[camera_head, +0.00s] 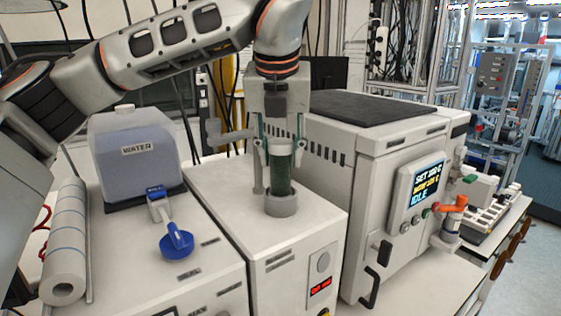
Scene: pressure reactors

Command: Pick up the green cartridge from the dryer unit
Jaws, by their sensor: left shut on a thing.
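The green cartridge (280,172) stands upright in a grey round holder (282,204) on top of a white unit (300,232), which has a red display on its front. I take this unit for the dryer. My left gripper (280,148) comes down from above and is shut on the upper part of the cartridge, with one finger on each side. The cartridge's lower end is hidden inside the holder, so I cannot tell whether it is seated. My right gripper does not show.
A paper roll (66,245) lies at the far left. A large white machine (375,170) with a screen reading IDLE stands close on the right. A rack of vials (487,212) is beyond it.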

